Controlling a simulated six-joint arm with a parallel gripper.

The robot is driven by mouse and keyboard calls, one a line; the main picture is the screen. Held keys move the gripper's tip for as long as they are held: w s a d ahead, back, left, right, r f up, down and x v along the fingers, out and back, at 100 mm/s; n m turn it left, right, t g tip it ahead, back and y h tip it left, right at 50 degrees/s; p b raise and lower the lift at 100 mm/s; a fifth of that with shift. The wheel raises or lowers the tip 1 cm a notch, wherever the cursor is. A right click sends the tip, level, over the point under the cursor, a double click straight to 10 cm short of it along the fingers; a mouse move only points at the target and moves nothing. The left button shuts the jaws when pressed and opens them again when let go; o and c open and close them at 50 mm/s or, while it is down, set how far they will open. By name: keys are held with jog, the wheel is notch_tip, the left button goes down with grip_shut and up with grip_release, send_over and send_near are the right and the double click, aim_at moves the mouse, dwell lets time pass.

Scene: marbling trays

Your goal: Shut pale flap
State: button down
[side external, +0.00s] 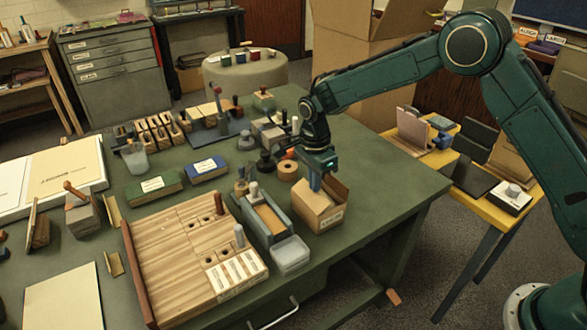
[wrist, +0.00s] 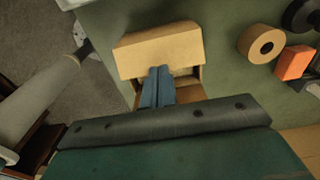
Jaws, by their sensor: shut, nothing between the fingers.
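A small cardboard box (side external: 327,217) stands near the right edge of the green table.
A grey-blue holder (side external: 262,222) and a translucent tub (side external: 291,254) stand close left of the box. A tape roll (side external: 288,170) and an orange block (wrist: 295,62) lie behind it. A wooden tray (side external: 170,260) fills the front left. Table at the box's right is clear.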

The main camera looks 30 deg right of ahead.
aim_at(313, 195)
jog(key=shift+a+r, duration=0.25)
jog(key=shift+r, duration=0.95)
jog(key=shift+a+r, duration=0.25)
jog(key=shift+r, duration=0.95)
jog(key=shift+s+d+r, duration=0.15)
jog(key=shift+r, duration=0.25)
jog(key=s+d+r+n+t, duration=0.1)
jog(key=s+d+r+n, duration=0.3)
jog(key=s+r, duration=0.4)
jog(key=s+d+r+n+t, duration=0.2)
jog(key=s+d+r+n, duration=0.15)
jog(key=s+r, duration=0.4)
jog(key=s+d+r+n+t, duration=0.1)
jog(key=s+d+n, duration=0.1)
jog(key=s+n, duration=0.3)
jog(key=s+d+r+n+t, duration=0.1)
jog(key=s+n, duration=0.4)
jog(key=s, duration=0.9)
jog(key=shift+s+d+r+t+y, duration=0.2)
jog(key=shift+d+r+t+y, duration=0.1)
jog(key=shift+d, duration=0.25)
jog(key=shift+w+n, duration=0.1)
jog(key=shift+n, duration=0.15)
